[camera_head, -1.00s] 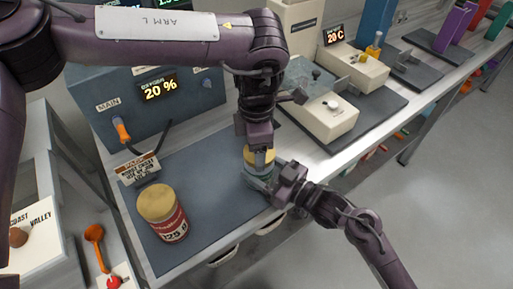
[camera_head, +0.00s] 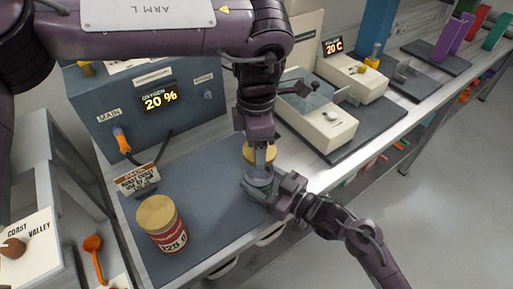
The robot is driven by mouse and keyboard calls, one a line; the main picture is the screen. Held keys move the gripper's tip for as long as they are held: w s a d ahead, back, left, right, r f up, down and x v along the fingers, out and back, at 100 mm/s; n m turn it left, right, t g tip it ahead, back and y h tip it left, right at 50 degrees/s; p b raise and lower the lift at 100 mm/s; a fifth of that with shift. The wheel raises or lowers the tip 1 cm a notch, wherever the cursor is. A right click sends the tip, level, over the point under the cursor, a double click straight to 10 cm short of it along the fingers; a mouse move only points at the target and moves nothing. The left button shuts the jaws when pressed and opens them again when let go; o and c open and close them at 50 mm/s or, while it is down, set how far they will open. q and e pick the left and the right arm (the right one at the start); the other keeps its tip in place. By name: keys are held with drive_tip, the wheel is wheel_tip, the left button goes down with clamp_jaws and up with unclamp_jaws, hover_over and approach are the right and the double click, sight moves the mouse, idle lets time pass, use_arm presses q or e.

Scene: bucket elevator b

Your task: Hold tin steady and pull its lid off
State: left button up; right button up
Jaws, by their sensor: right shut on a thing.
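A green tin (camera_head: 258,184) with a yellowish lid (camera_head: 250,154) stands on the grey mat near the bench's front edge. My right gripper (camera_head: 258,188) comes from the front right and is shut on the tin's body. My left gripper (camera_head: 262,160) points down from above, with a finger in front of the lid. The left arm hides part of the lid, and I cannot tell whether its fingers grip it. A red tin (camera_head: 170,240) with a yellowish lid (camera_head: 157,213) stands upright on the mat to the left, apart from both grippers.
The grey mat (camera_head: 205,185) is bare between the tins. Behind it stand a blue-grey box (camera_head: 185,125) reading 20 % and a small sign (camera_head: 138,178). Cream instruments (camera_head: 325,125) stand to the right. The floor on the right is clear.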

drive_tip(key=o, duration=1.5)
drive_tip(key=shift+c, duration=0.2)
